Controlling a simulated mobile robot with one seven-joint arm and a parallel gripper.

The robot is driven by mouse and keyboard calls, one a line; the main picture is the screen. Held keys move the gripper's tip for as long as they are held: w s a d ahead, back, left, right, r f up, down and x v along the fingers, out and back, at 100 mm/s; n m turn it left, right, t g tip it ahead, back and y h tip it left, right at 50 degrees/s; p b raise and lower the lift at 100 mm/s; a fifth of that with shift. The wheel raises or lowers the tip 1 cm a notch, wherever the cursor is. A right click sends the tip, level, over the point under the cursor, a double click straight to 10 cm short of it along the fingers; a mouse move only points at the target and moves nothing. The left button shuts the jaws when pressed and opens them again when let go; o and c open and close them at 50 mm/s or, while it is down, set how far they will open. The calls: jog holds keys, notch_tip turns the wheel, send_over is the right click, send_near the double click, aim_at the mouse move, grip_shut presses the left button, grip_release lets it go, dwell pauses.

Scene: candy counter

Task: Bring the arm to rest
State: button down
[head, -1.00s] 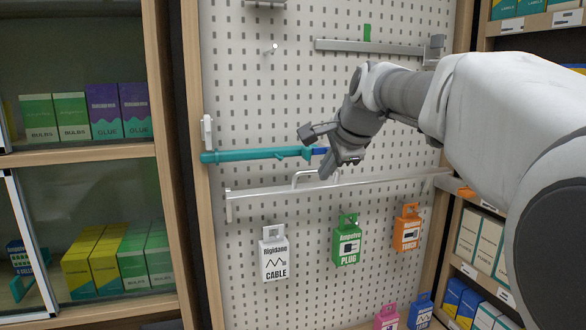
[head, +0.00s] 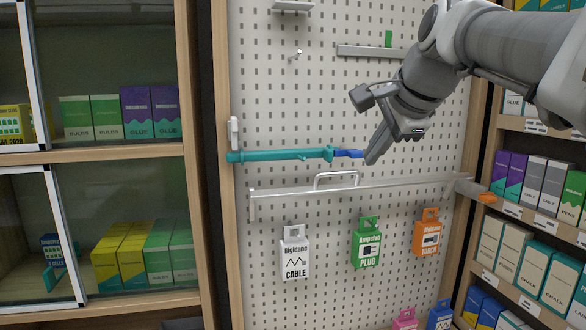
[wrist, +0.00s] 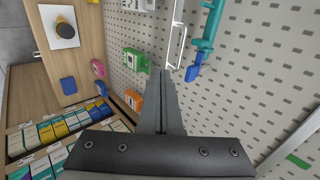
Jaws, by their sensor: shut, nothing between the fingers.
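My gripper (head: 372,158) is in front of the white pegboard (head: 320,112) in the head view, with its fingers pointing down. The wrist view shows the two fingers (wrist: 168,75) pressed together with nothing between them. A teal rod with a blue tip (head: 285,154) lies across the board just left of the fingers in the head view. The blue tip also shows in the wrist view (wrist: 193,72), apart from the fingers there. In the head view I cannot tell whether the fingertips touch the tip.
A metal bar with a handle (head: 345,187) crosses the board below my gripper. White cable (head: 296,256), green plug (head: 366,247) and orange torch (head: 427,237) packs hang under it. Shelves with boxes stand at the right (head: 545,222), and a glass-fronted cabinet (head: 120,165) at the left.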

jog(key=s+a+f+n+g+h, duration=0.1)
jog(key=s+a+f+n+g, duration=0.1)
jog(key=s+f+n, duration=1.3)
jog(key=s+f+g, duration=0.1)
jog(key=s+f, duration=0.7)
jog(key=f, duration=0.2)
jog(key=shift+f+h, duration=0.2)
jog(key=shift+h, duration=0.2)
